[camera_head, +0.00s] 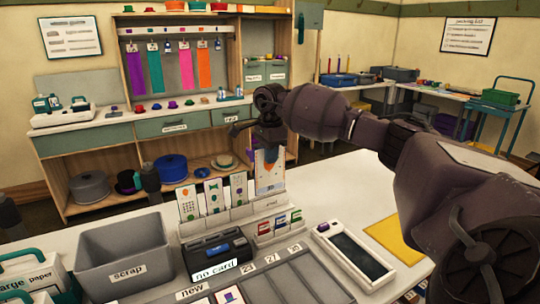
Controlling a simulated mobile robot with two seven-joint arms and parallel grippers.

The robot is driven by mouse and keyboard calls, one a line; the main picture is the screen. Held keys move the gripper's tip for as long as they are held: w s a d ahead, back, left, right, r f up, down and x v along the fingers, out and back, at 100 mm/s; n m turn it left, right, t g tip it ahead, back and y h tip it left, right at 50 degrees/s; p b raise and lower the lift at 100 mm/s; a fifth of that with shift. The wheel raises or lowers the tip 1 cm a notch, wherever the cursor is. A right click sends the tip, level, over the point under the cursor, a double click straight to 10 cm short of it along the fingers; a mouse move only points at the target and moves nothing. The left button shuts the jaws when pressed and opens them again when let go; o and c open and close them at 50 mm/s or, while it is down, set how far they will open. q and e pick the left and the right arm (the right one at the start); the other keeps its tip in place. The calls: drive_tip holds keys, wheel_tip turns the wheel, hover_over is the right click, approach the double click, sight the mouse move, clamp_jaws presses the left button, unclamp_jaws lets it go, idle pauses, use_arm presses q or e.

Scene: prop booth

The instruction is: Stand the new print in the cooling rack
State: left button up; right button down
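The print (270,178), a tall white card with a blue and orange picture, is upright at the right end of the cooling rack (243,213). My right gripper (270,146) is directly above it, with the fingertips at its top edge, and looks shut on it. The print's lower edge meets the rack, but I cannot tell whether it is fully seated in a slot. Several smaller cards, such as one with a green shape (213,195), stand upright in the rack to its left.
A grey scrap bin (125,262) stands left of the rack. In front are a black card device (217,255) and a divided tray (285,290) labelled "new". A flat screen device (353,255) and a yellow sheet (393,238) lie to the right. Shelves stand behind.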

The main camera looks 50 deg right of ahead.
sight(270, 171)
drive_tip(key=shift+f, duration=0.85)
drive_tip(key=shift+f+b, duration=0.3)
drive_tip(key=shift+f, duration=0.05)
drive_tip(key=shift+f+b, duration=0.3)
drive_tip(key=shift+f, duration=1.15)
drive_tip(key=c, duration=1.2)
unclamp_jaws()
drive_tip(key=shift+c, duration=0.2)
wheel_tip(270, 171, up, 11)
drive_tip(key=shift+f, duration=0.1)
